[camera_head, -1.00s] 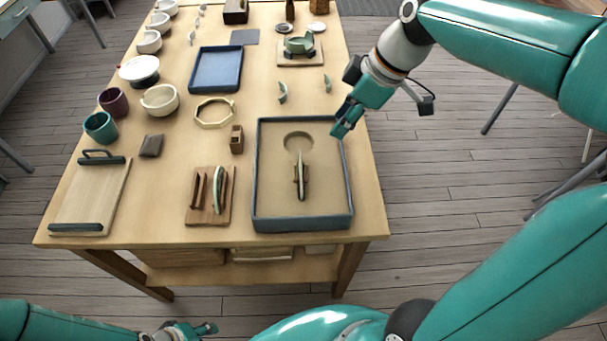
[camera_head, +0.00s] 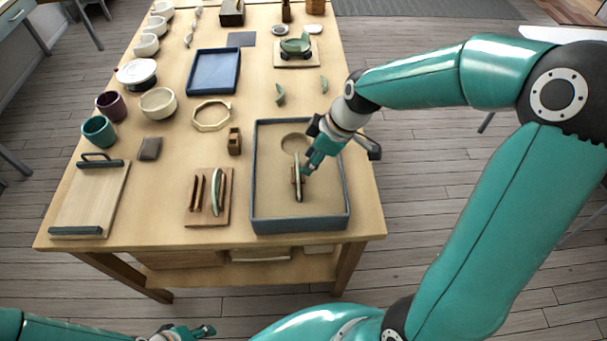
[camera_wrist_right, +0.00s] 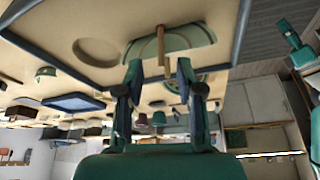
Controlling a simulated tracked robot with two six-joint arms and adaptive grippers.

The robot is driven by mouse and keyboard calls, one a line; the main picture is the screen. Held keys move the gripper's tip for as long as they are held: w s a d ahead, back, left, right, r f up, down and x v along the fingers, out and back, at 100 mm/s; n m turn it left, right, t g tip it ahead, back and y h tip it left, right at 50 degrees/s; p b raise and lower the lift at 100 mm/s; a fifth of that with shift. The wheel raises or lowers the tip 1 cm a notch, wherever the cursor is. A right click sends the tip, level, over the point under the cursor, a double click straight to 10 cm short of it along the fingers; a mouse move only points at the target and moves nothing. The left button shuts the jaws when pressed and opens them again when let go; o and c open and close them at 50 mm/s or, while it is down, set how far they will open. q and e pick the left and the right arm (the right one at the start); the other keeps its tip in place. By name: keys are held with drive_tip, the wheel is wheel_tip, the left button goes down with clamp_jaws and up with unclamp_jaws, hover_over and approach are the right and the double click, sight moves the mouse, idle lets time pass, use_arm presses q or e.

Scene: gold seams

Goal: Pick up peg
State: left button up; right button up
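A wooden peg (camera_head: 294,175) shows as a small brown piece at the green curved shard (camera_head: 298,190) in the grey-rimmed tray (camera_head: 256,185). In the right wrist view the peg (camera_wrist_right: 160,45) is a thin upright brown stick in front of the green shard (camera_wrist_right: 190,38). My right gripper (camera_head: 307,169) is over the tray, just right of the peg, and partly hides the shard. In its wrist view the fingers (camera_wrist_right: 159,72) are apart, with the peg's end between or just beyond them; contact is not clear. My left gripper (camera_head: 205,330) is low, off the table's front.
A wooden rack (camera_head: 225,205) with another green piece stands left of the tray. A small brown block (camera_head: 235,141) and a pale octagonal ring (camera_head: 212,115) lie behind it. Cups, bowls and a blue tray (camera_head: 214,72) fill the left and back. The tray's front floor is clear.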

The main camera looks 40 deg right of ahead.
sight(303, 178)
drive_tip(key=shift+x, duration=1.6)
drive_tip(key=shift+c, duration=0.3)
drive_tip(key=shift+r, duration=0.1)
clamp_jaws()
